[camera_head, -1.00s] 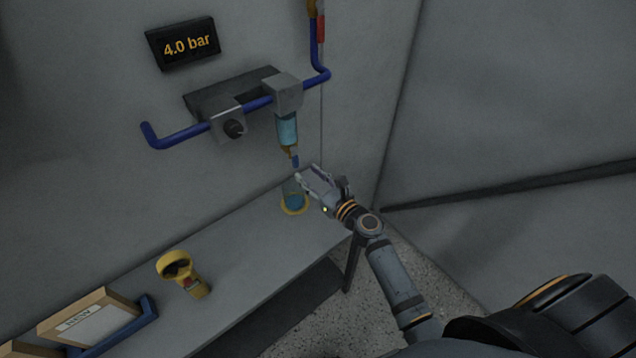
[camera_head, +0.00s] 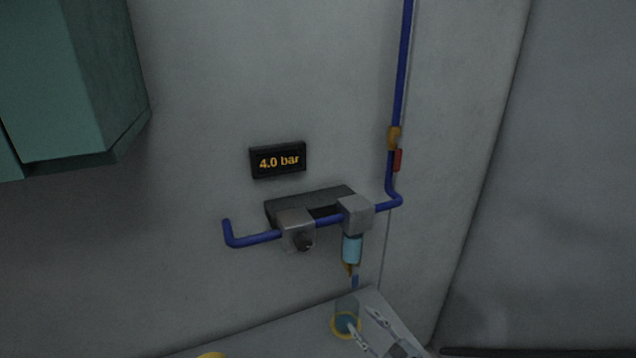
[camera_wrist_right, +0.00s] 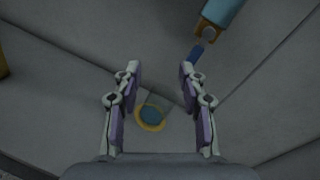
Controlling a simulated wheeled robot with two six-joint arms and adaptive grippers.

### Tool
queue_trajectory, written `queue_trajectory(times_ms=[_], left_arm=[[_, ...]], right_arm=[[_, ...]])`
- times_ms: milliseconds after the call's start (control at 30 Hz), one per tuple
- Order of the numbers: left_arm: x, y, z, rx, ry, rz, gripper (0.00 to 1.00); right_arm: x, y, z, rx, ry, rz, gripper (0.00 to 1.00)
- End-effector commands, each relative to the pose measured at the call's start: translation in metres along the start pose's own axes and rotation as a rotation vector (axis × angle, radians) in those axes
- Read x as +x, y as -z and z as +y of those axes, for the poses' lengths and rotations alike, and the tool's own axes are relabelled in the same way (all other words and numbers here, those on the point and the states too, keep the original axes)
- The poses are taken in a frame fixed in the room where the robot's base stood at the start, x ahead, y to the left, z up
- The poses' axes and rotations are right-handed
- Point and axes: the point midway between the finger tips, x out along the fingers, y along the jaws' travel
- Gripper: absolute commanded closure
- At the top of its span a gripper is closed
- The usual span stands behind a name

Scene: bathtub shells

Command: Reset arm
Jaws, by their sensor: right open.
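My right gripper (camera_head: 364,326) is at the bottom of the head view, next to a clear cup with blue liquid and a yellow base ring (camera_head: 346,322). In the right wrist view the gripper (camera_wrist_right: 160,75) has its two fingers spread apart with nothing between the tips. The cup (camera_wrist_right: 151,116) shows beyond the fingers there, apart from them. Most of my right arm is below the head view's edge. My left gripper is not in view.
A blue pipe (camera_head: 398,80) runs down the wall to a grey valve block (camera_head: 297,230) and a filter with a light-blue bowl (camera_head: 352,249) above the cup. A display (camera_head: 278,160) reads 4.0 bar. A green cabinet (camera_head: 60,80) hangs upper left.

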Motion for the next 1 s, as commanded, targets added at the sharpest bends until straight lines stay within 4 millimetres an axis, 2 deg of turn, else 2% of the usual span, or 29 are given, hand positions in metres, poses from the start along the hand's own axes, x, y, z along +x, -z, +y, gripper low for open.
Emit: queue_trajectory(times_ms=[33, 100, 200, 300, 400, 600, 767, 1000], left_arm=[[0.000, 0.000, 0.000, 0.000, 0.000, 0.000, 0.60], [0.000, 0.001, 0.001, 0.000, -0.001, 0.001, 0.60], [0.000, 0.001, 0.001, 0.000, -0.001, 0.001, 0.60], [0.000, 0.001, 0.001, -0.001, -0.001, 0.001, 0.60], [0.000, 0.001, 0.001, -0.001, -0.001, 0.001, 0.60], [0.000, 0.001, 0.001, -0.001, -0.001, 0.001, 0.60], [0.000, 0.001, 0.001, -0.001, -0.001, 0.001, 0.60], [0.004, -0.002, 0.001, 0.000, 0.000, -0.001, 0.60]], right_arm=[[-0.007, -0.008, 0.024, -0.237, -0.105, 0.008, 0.58], [-0.023, -0.007, 0.060, -0.639, -0.290, 0.029, 0.58], [-0.054, 0.011, 0.088, -1.113, -0.544, 0.065, 0.58], [-0.086, 0.031, 0.095, -1.436, -0.759, 0.100, 0.58], [-0.116, 0.047, 0.091, -1.661, -0.952, 0.135, 0.58], [-0.175, 0.066, 0.068, -1.945, -1.318, 0.201, 0.58], [-0.223, 0.068, 0.044, -2.064, -1.610, 0.252, 0.58], [-0.210, 0.152, 0.065, -2.027, -1.641, 0.243, 0.58]])
